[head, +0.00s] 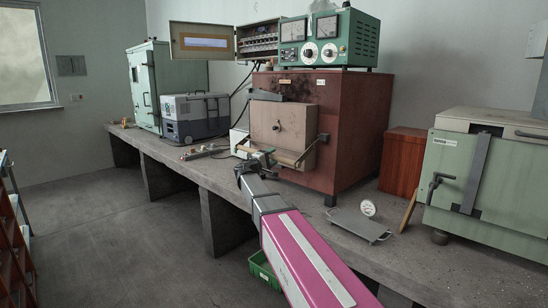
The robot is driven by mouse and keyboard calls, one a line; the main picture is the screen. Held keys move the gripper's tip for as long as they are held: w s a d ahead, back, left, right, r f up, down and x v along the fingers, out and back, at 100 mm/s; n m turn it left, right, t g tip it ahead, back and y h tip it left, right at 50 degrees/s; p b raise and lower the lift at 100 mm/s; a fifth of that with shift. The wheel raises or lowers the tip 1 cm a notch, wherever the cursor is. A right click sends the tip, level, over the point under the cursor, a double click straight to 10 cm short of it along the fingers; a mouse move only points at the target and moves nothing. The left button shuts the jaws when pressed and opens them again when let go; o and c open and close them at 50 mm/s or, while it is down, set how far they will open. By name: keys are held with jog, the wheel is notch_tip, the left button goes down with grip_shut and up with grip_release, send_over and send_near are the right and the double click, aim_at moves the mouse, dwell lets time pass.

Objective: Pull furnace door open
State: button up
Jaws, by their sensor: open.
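The furnace (350,125) is a large red-brown cabinet in the middle of the bench, with dark scorch marks near its top. Its beige door block (284,122) juts out from the front face. A bar handle (285,159) runs across the lower front of the door on brackets. My gripper (257,161) is at the left part of this bar, with its jaws open. My wrist hides part of the bar and the area below it. I cannot tell whether the fingers touch the bar.
A green meter unit (328,40) stands on the furnace. A grey cool box (195,118) and a pale green cabinet (145,85) stand to the left. A metal tray (360,224) with a dial and a green oven (480,185) are to the right. The floor (120,230) in front of the bench is clear at left.

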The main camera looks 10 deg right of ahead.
jog(key=shift+x, duration=0.8)
grip_shut()
jog(key=shift+s+a+r+g+y, duration=0.2)
jog(key=shift+r+g+y, duration=0.15)
jog(key=shift+r+y, duration=0.2)
jog(key=shift+s+a+r+g+y, duration=0.1)
jog(key=shift+a+r+g+y, duration=0.15)
jog(key=shift+r+y, duration=0.25)
jog(key=shift+s+a+r+g+y, duration=0.15)
jog(key=shift+r+g+y, duration=0.3)
jog(key=shift+r, duration=0.15)
jog(key=shift+a+r, duration=0.15)
jog(key=shift+r, duration=0.55)
